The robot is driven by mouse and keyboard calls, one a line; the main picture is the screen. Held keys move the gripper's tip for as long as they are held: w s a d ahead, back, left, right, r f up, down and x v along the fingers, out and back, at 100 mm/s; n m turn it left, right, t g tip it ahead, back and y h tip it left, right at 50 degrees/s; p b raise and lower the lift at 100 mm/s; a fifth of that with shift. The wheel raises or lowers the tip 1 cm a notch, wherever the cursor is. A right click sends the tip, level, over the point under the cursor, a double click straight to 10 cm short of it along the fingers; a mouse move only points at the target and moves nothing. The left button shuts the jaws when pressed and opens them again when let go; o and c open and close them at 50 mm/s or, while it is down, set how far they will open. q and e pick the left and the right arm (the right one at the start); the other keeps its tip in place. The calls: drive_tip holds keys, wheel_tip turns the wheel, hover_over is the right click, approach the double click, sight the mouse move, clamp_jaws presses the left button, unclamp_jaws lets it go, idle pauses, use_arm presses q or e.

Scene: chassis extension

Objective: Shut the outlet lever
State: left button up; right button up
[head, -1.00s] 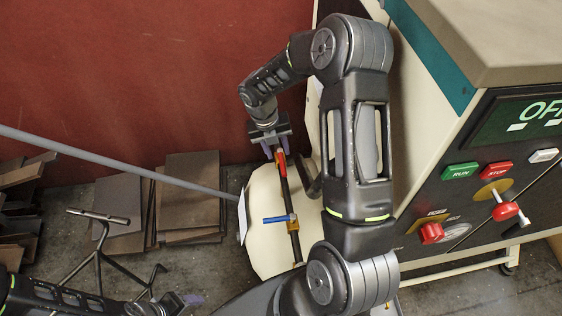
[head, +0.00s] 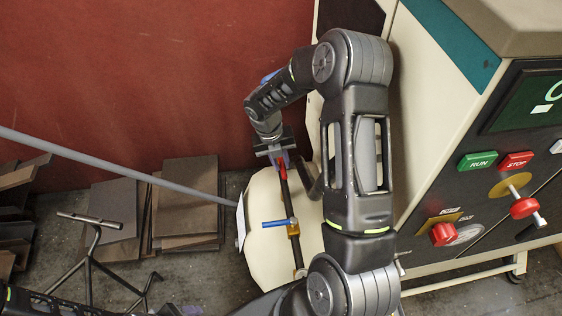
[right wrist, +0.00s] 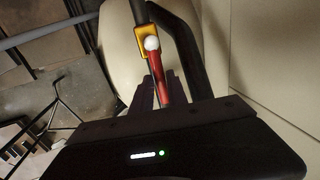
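A dark pipe stands in front of the cream machine part. Its upper valve has a red lever (head: 283,168), which shows with a white ball near its brass body in the right wrist view (right wrist: 160,78). A lower brass valve has a blue lever (head: 273,223) sticking out left across the pipe. No label tells me which is the outlet. My right gripper (head: 281,160) has its fingers on both sides of the red lever, close against it; its grip shows in the right wrist view (right wrist: 161,92). Only a bit of my left gripper (head: 178,311) shows at the bottom edge.
The machine panel (head: 470,205) with run and stop buttons stands at right. A grey rod (head: 110,160) slants across the left. A dark metal stand (head: 92,255) and leaning brown panels (head: 188,200) are at left. A red wall (head: 150,80) is behind.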

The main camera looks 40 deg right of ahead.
clamp_jaws()
idle(1.0)
